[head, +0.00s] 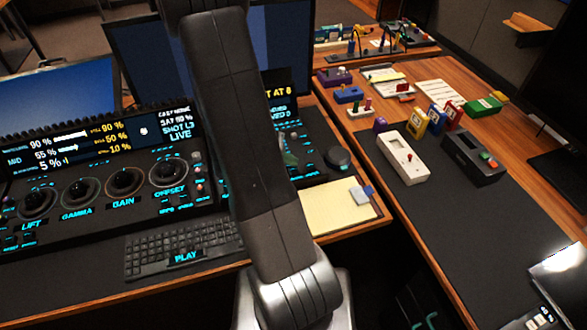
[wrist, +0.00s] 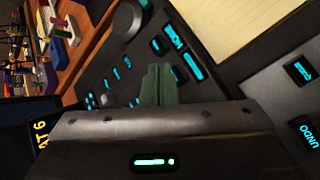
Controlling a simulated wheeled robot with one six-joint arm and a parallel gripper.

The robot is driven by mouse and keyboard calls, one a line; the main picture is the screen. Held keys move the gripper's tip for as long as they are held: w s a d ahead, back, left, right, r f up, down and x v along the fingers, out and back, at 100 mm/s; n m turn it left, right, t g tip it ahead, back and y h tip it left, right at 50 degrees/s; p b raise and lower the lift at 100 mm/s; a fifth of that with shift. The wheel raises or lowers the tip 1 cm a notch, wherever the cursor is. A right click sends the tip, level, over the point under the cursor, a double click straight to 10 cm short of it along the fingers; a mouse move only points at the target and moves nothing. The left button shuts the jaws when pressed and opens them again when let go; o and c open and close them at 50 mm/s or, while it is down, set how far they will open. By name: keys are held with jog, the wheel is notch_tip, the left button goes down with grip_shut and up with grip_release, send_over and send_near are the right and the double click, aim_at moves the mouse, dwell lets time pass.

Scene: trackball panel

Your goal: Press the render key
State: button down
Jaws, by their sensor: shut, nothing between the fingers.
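My gripper (wrist: 157,86) shows in the wrist view as two green fingers held together, with nothing between them. It is over the dark control panel (wrist: 125,60), close to several cyan-lit keys. In the head view my gripper (head: 289,155) is partly hidden behind my arm, over the panel's right part. No label clearly reads render. In the wrist view two lit keys, one upper (wrist: 173,38) and one lower (wrist: 193,67), lie just beyond the fingertips, with labels too blurred to read. I cannot tell whether the fingers touch a key.
A round dial (head: 339,158) sits at the panel's right end. A yellow notepad (head: 330,207) lies in front of it. A keyboard (head: 180,247) and trackballs (head: 125,182) are left of my arm. The right-hand desk holds several small boxes, including a white one (head: 402,158).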

aim_at(290, 171)
dwell(0.7)
jog(key=shift+f+b, duration=0.5)
jog(key=shift+b, duration=0.25)
jog(key=shift+f+b, duration=0.45)
jog(key=shift+b, duration=0.15)
dwell(0.5)
jog(key=shift+r, duration=0.15)
jog(key=shift+r+p, duration=0.55)
jog(key=shift+r, duration=0.25)
jog(key=shift+r+p, duration=1.7)
jog(key=shift+r, duration=0.8)
jog(key=shift+s, duration=0.1)
